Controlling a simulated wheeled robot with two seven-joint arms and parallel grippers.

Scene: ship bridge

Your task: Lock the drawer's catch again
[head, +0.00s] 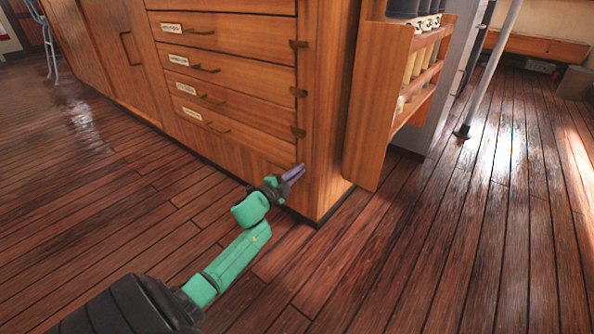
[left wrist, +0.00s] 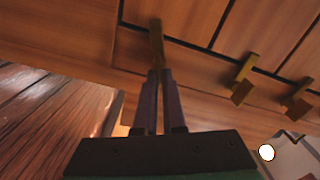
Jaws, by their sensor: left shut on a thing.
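The wooden cabinet holds a stack of labelled drawers with dark handles; the lowest drawer (head: 225,130) looks closed. Brass catches (head: 298,91) sit down the right edge of the drawer fronts. My left gripper (head: 300,169) reaches the lower right corner of the stack, by the lowest drawer. In the left wrist view its fingers (left wrist: 157,72) are shut on the end of a brass catch (left wrist: 156,38). Two other catches (left wrist: 243,78) show to the right there, apart from the fingers. In the head view the gripper hides the held catch. My right gripper is not in view.
A wooden rack (head: 400,95) with bottles or jars stands right of the cabinet corner. A grey metal post (head: 490,70) meets the floor farther right. The plank floor (head: 420,260) in front is clear.

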